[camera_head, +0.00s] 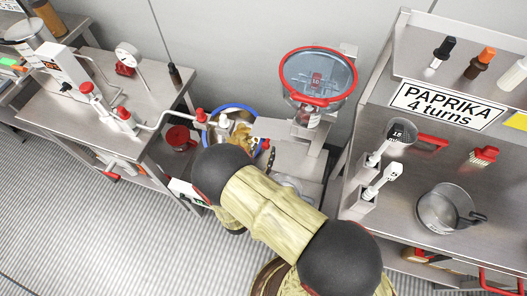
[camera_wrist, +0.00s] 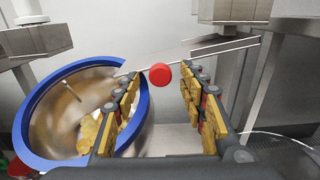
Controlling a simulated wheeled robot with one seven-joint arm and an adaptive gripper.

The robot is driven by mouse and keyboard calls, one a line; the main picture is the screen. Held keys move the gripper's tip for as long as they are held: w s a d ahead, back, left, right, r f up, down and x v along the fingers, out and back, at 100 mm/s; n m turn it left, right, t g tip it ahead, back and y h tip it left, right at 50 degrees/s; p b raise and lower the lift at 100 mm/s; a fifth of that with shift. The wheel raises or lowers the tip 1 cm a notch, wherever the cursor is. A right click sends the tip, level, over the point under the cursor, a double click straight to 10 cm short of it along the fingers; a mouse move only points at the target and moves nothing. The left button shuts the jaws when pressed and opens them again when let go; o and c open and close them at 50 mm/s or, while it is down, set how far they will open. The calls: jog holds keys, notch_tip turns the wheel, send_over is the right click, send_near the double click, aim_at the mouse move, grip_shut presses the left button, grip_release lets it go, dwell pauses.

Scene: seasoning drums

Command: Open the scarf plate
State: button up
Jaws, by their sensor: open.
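In the wrist view a round red knob (camera_wrist: 160,76) shows between the two open fingers of my gripper (camera_wrist: 158,95). Nothing is clamped, and I cannot tell how deep the knob lies between the fingers. A thin metal rod and a narrow grey metal plate (camera_wrist: 225,44) show just behind the knob; this may be the scarf plate, but I cannot be sure.
A blue-rimmed drum (camera_wrist: 141,62) with yellow chips (camera_wrist: 92,127) stands left of my fingers; it also shows in the head view (camera_head: 239,106). A red-rimmed hopper (camera_head: 318,75) stands above. A steel shelf (camera_head: 375,110) with scoops and a pot (camera_head: 446,208) is at right.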

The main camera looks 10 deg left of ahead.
jog(key=shift+w, duration=0.4)
grip_shut()
dwell(0.4)
dwell(0.4)
